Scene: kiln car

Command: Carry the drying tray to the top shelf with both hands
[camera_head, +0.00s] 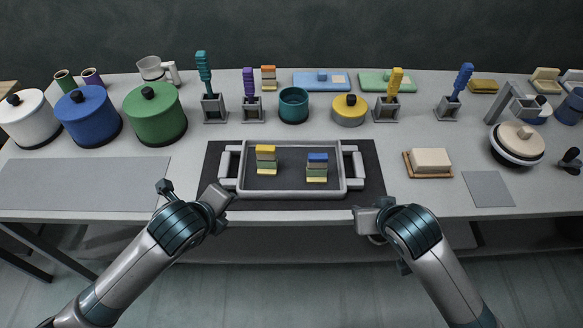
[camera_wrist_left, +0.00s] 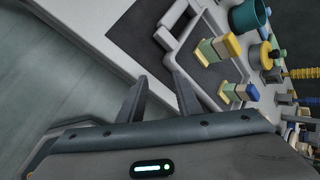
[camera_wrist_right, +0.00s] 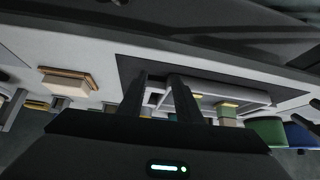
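The drying tray (camera_head: 290,194) is a shallow grey tray with a light handle at each short side. It lies on a dark mat (camera_head: 215,160) on the bench and holds two small stacks of coloured blocks, one yellow-topped (camera_head: 266,158) and one blue-topped (camera_head: 316,166). My left gripper (camera_head: 222,194) is near the tray's left handle (camera_head: 229,167); the left wrist view shows its fingers (camera_wrist_left: 158,92) apart and empty. My right gripper (camera_head: 362,216) is in front of the tray's right end, below the right handle (camera_head: 354,168); its fingers (camera_wrist_right: 160,92) are apart and empty. No top shelf is recognisable.
Lidded pots, including a green one (camera_head: 155,112), stand at the back left. Tool holders, a teal cup (camera_head: 293,105) and a yellow pot (camera_head: 349,110) stand behind the tray. A white block on a brown board (camera_head: 429,162) is to the right. A grey mat (camera_head: 85,184) at left is empty.

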